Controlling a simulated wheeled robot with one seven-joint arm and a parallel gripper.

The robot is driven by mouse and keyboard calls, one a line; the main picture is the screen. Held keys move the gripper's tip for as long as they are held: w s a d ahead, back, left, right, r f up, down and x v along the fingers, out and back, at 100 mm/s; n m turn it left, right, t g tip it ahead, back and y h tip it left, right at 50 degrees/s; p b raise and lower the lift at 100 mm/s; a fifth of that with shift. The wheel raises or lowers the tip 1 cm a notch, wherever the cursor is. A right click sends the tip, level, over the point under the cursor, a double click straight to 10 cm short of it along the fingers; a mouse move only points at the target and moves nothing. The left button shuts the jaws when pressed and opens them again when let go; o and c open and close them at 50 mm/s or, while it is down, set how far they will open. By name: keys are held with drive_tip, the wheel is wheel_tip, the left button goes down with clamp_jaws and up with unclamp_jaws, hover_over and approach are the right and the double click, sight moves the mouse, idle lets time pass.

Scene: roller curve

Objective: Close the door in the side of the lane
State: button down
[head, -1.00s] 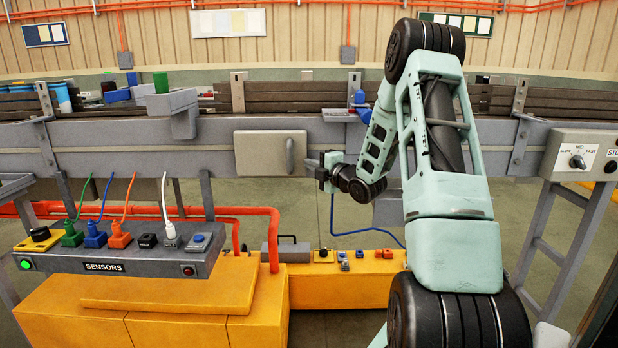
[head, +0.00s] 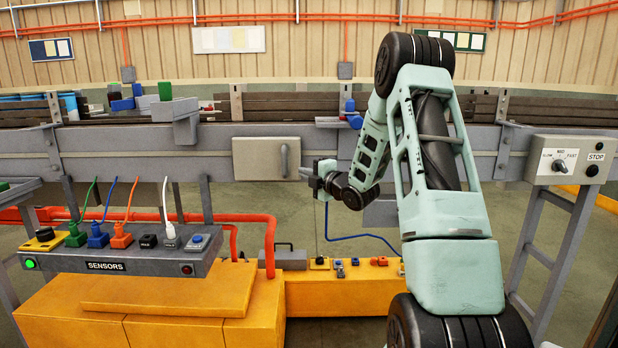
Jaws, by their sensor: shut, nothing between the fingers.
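The beige door (head: 262,159) is a flat panel in the grey side of the lane (head: 110,145), left of my gripper. It has an upright grey handle (head: 284,160) near its right edge. The door looks about flush with the lane side, but I cannot tell whether a small gap remains. My gripper (head: 303,174) is shut and empty, with its fingers pointing left at the door's lower right edge. I cannot tell whether the fingertips touch the door.
A grey SENSORS box (head: 120,262) with coloured plugs stands at the lower left, over a yellow cabinet (head: 170,295). An orange pipe (head: 240,218) runs below the lane. A speed control box (head: 570,158) is at the right. The floor beneath the lane is partly open.

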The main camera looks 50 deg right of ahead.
drive_tip(key=s+b, duration=0.1)
drive_tip(key=s, duration=0.8)
drive_tip(key=shift+s+a+b, duration=0.25)
drive_tip(key=shift+b, duration=0.05)
